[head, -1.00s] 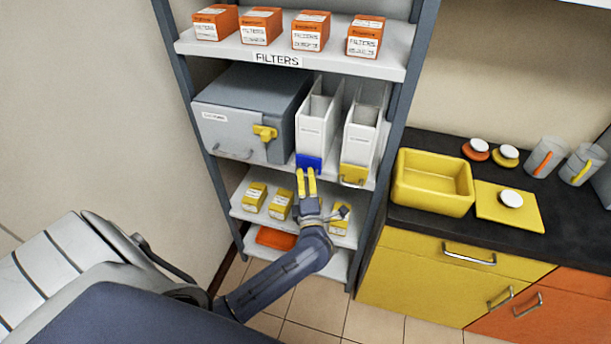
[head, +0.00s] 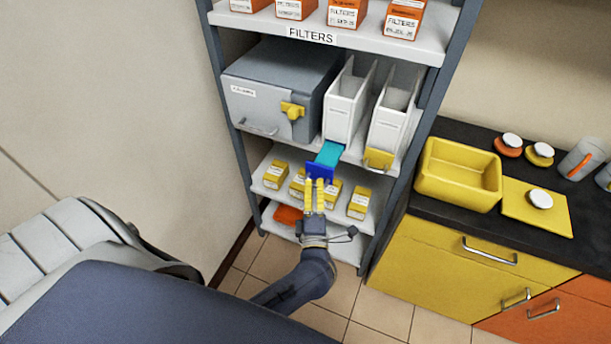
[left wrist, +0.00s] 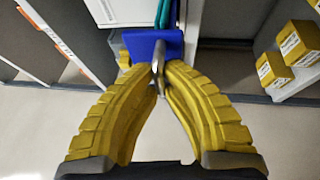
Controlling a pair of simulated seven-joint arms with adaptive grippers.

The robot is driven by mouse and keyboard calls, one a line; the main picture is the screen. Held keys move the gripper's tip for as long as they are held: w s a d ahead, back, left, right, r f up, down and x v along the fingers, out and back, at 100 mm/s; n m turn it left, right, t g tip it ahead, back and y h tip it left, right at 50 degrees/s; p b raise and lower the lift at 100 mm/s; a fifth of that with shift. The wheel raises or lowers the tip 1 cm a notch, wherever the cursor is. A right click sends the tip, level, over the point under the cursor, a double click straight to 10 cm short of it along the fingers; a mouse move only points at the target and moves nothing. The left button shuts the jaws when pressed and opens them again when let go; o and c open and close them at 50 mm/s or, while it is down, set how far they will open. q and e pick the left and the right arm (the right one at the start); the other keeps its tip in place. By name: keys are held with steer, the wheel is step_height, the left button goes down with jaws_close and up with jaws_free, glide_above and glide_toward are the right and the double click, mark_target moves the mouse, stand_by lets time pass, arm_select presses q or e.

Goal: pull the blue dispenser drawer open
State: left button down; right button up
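The blue dispenser drawer (head: 319,171) stands out from the base of the left white dispenser (head: 341,116), with its teal inside showing behind the blue front. The blue front also fills the top middle of the left wrist view (left wrist: 146,46). My left gripper (head: 315,183) is in front of the drawer with its yellow fingers closed together. In the left wrist view, the fingertips (left wrist: 160,75) meet around a small grey handle (left wrist: 158,58) on the blue front. My right gripper is in neither view.
A second white dispenser (head: 391,120) with a yellow drawer front (head: 378,159) stands to the right. A grey box (head: 265,97) stands to the left. Small yellow boxes (head: 276,175) sit on the shelf below. A dark counter with a yellow bin (head: 458,185) is at right.

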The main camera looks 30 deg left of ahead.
arm_select(q)
steer(key=shift+s+a, duration=0.1)
steer(key=c, duration=1.5)
jaws_free()
steer(key=v, duration=1.2)
